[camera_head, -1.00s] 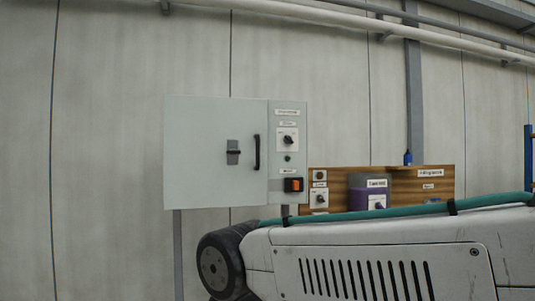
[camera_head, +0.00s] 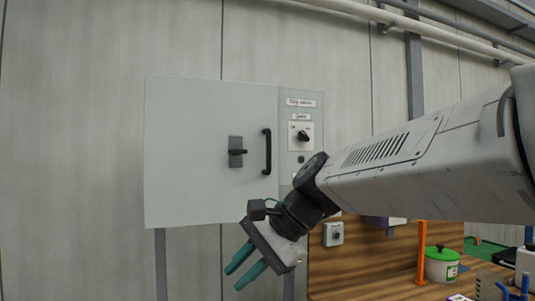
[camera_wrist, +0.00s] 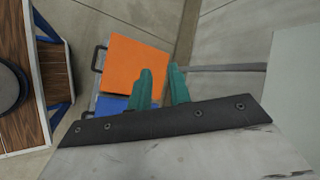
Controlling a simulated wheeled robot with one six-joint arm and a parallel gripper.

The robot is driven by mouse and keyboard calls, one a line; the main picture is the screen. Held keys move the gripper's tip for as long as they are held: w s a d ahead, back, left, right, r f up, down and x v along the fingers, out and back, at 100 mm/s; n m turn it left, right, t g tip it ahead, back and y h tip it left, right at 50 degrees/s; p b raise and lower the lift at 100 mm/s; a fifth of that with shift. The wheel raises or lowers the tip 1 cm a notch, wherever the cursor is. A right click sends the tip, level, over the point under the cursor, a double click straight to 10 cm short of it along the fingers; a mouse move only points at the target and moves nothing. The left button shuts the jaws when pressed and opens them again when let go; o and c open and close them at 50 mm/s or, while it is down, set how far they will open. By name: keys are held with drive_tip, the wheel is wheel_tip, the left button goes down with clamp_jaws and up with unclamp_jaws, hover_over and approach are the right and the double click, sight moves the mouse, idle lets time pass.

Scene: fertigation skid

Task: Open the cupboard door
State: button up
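The cupboard (camera_head: 195,190) is a pale grey box on the wall, and its door looks shut. A black vertical bar handle (camera_head: 267,151) is on the door's right side. A dark latch (camera_head: 236,151) on a grey plate sits left of the handle. My gripper (camera_head: 244,270) is below the cupboard's lower right part in the head view, pointing down and left, apart from the handle. Its two green fingers stand apart with nothing between them, and they show in the wrist view (camera_wrist: 160,88). The arm hides the lower part of the switch panel.
The switch panel (camera_head: 301,134) with a rotary knob adjoins the door on the right. A wooden bench (camera_head: 375,280) holds a green-lidded pot (camera_head: 441,264) and an orange post (camera_head: 422,250). In the wrist view, orange (camera_wrist: 135,66) and blue crates lie on the floor.

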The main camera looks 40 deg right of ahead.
drive_tip(key=w+d+r+m+t+y, duration=0.1)
drive_tip(key=w+d+r+m+t, duration=0.4)
drive_tip(key=w+d+r+m, duration=0.45)
drive_tip(key=m+t+h, duration=0.2)
drive_tip(key=m+t, duration=0.4)
drive_tip(key=m, duration=0.3)
approach(269, 167)
drive_tip(key=w+r, duration=0.4)
drive_tip(key=x, duration=0.6)
drive_tip(key=shift+w+a+r, duration=0.2)
drive_tip(key=shift+w+a, duration=0.05)
drive_tip(key=shift+a, duration=0.15)
drive_tip(key=shift+c, duration=0.2)
clamp_jaws()
